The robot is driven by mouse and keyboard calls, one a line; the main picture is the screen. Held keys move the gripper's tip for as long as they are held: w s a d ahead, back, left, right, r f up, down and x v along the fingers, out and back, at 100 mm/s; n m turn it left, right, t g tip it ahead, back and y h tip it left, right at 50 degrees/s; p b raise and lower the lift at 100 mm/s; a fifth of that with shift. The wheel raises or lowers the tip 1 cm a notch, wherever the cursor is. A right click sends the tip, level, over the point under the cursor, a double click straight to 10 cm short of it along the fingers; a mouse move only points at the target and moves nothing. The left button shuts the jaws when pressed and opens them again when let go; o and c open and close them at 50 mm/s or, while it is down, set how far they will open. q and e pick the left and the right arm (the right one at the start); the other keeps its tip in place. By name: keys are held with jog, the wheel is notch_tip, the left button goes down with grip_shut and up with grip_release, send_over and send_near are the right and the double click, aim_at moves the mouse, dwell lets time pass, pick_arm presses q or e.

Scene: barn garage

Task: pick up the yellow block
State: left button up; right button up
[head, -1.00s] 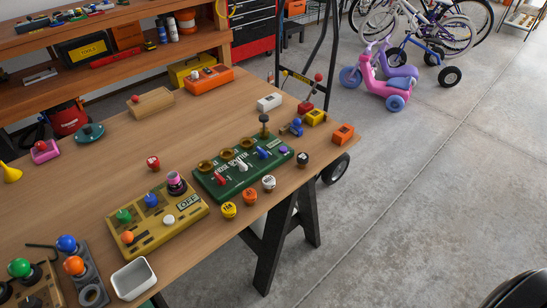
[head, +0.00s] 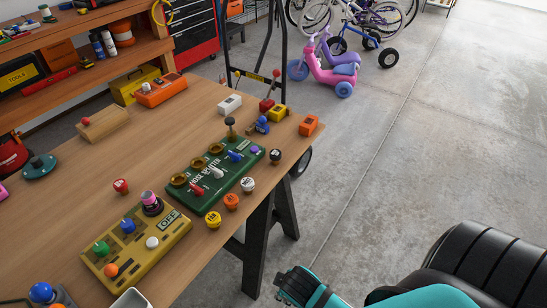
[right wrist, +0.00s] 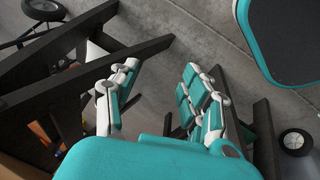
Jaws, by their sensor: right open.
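The yellow block (head: 277,115) sits on the wooden table (head: 60,190) near its far right corner. A red block (head: 266,106) is beside it on the left and an orange block (head: 308,125) is to its right. My right gripper (head: 299,287) shows at the bottom of the head view, off the table's right side and well away from the yellow block. In the right wrist view its teal and white fingers (right wrist: 158,85) are apart with nothing between them. The yellow block does not show there. My left gripper is not in view.
A green board (head: 222,172) with knobs and a tan board (head: 135,245) lie along the table's near edge, with loose knobs beside them. Dark trestle legs (head: 256,245) stand below.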

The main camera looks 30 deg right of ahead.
jog(key=w+d+r+n+t+h, duration=0.4)
jog(key=w+d+r+n, duration=0.1)
jog(key=w+r+n, duration=0.5)
jog(key=n+t+h, duration=0.4)
jog(key=n+t, duration=0.2)
jog(key=n, duration=0.7)
send_near(276, 157)
jog(key=x, duration=0.5)
jog(key=shift+w+d, duration=0.2)
jog(key=x, duration=0.6)
jog(key=shift+w+f+p, duration=0.25)
jog(key=shift+p, duration=0.1)
jog(key=c, duration=1)
jog(key=shift+o, duration=0.2)
jog(key=shift+r, duration=0.1)
